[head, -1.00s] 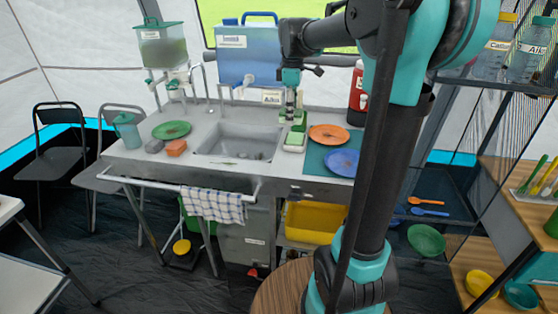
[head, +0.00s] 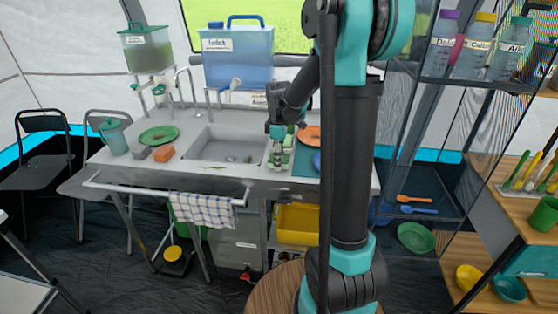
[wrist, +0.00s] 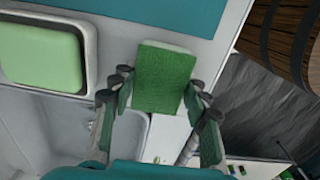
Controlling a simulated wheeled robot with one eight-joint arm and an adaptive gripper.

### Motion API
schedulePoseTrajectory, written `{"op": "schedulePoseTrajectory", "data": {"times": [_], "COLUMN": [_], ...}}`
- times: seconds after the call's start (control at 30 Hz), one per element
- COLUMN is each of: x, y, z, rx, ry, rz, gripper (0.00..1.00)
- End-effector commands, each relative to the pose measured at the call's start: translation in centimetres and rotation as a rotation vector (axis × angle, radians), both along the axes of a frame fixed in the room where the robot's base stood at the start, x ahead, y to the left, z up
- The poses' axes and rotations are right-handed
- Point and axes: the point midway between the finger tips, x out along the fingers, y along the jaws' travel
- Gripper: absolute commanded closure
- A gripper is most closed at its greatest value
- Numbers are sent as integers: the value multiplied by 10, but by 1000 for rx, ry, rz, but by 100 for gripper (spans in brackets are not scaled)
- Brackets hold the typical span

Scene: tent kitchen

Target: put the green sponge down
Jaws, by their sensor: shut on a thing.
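The green sponge (wrist: 163,78) lies between the two fingertips of my gripper (wrist: 160,95) in the wrist view, with a finger at each side. My gripper is shut on it. In the head view my gripper (head: 277,160) points down at the counter, just right of the sink. The sponge is hard to make out there. I cannot tell whether it touches the surface below.
A white dish with a pale green block (wrist: 40,55) lies left of the sponge in the wrist view. A teal mat (wrist: 160,12) is beyond it. The sink basin (head: 225,145) is to the left, with a grey block and an orange block (head: 163,154) further left.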

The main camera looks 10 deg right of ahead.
Motion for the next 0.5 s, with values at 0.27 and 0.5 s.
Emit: {"op": "schedulePoseTrajectory", "data": {"times": [0.27, 0.5], "x": [0, 0], "y": [0, 0], "z": [-4, -7], "rx": [0, 0], "ry": [0, 0], "rz": [0, 0], "gripper": [90, 44]}}
